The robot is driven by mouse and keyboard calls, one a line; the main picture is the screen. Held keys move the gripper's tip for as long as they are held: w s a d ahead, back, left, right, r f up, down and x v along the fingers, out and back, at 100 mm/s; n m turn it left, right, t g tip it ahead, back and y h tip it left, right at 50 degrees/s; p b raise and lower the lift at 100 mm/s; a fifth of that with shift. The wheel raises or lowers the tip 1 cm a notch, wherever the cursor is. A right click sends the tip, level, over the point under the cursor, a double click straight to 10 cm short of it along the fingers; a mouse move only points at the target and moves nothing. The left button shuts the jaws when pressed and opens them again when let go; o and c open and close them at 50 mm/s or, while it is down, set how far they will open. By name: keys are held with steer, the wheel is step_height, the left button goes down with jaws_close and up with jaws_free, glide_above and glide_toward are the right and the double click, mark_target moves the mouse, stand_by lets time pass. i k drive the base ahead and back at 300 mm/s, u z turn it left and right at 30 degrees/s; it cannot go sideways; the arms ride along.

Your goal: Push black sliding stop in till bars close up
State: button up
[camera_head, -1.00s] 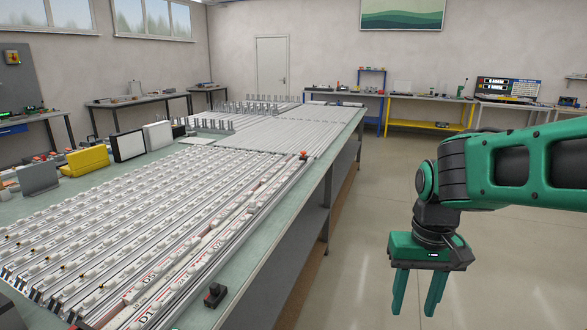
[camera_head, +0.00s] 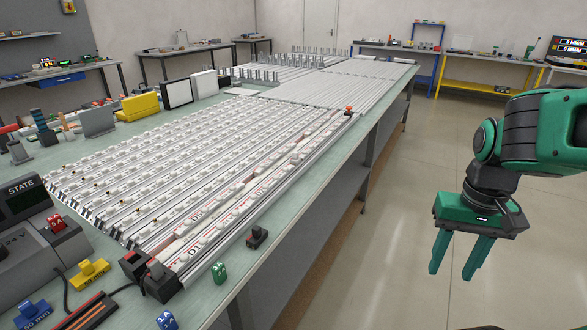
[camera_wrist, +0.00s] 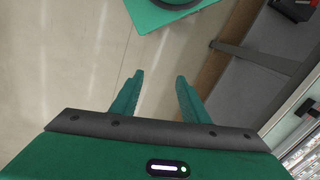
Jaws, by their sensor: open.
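Long pale LED-style bars (camera_head: 185,165), studded with white domes, lie side by side on the green bench top. Black blocks sit at their near end, one at the front corner (camera_head: 162,283) and one just left of it (camera_head: 133,262). Another small black block (camera_head: 257,237) stands apart on the bench top, right of the bars. I cannot tell which one is the sliding stop. My gripper (camera_head: 451,274) hangs open and empty over the floor, right of the bench and apart from everything; its open fingers also show in the wrist view (camera_wrist: 160,78).
A console marked STATE (camera_head: 25,215) stands at the left. A yellow block (camera_head: 90,273), a green die (camera_head: 219,272) and blue blocks lie near the front. A red-topped piece (camera_head: 348,111) sits by the bars' far right. The floor right of the bench (camera_head: 400,200) is clear.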

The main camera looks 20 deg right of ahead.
mark_target(347, 113)
steer(key=k, duration=0.65)
steer(key=z, duration=0.45)
steer(key=i, duration=0.85)
steer(key=z, duration=0.6)
steer(key=i, duration=1.15)
steer(key=u, duration=0.4)
steer(key=i, duration=0.6)
steer(key=u, duration=0.35)
